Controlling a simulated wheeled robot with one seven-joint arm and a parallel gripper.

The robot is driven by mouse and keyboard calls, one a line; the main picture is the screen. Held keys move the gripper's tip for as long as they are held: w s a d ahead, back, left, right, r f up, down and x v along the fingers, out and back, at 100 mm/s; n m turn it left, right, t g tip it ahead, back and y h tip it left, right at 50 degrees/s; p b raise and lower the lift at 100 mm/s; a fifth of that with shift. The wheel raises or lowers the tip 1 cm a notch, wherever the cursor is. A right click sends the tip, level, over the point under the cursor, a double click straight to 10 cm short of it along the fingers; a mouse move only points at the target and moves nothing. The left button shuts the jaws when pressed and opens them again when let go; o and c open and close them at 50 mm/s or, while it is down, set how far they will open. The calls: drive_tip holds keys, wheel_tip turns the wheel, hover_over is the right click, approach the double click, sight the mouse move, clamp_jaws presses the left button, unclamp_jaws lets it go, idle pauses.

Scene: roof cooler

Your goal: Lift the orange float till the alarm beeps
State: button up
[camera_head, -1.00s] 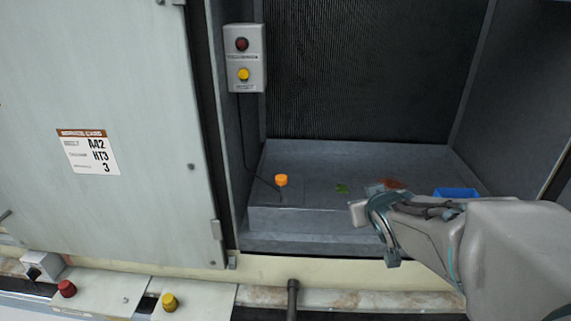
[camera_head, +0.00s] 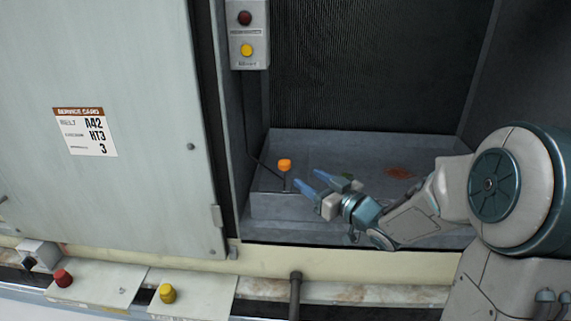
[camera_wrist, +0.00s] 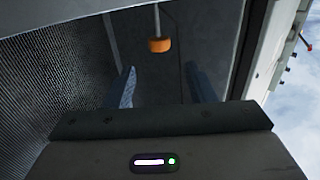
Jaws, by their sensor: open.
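The orange float (camera_head: 285,165) stands on a thin stem at the left side of the grey pan (camera_head: 275,207). A dark cable runs to it from the alarm box (camera_head: 248,35), which has a dark red and a yellow button or lamp. My gripper (camera_head: 306,180) is open, its blue fingers pointing left, just right of the float and apart from it. In the wrist view the float (camera_wrist: 159,45) lies ahead, between and beyond the two fingertips (camera_wrist: 162,72). Nothing is between the fingers.
A closed pale door panel (camera_head: 100,130) with a service card fills the left. A rusty stain (camera_head: 399,173) marks the pan floor. A ledge with a red knob (camera_head: 62,278), a yellow knob (camera_head: 167,293) and a dark pipe (camera_head: 295,290) runs along the front.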

sight(289, 166)
drive_tip(key=p+x, duration=0.1)
drive_tip(key=x, duration=0.9)
drive_tip(key=shift+w+a, duration=0.2)
drive_tip(key=shift+w, duration=0.05)
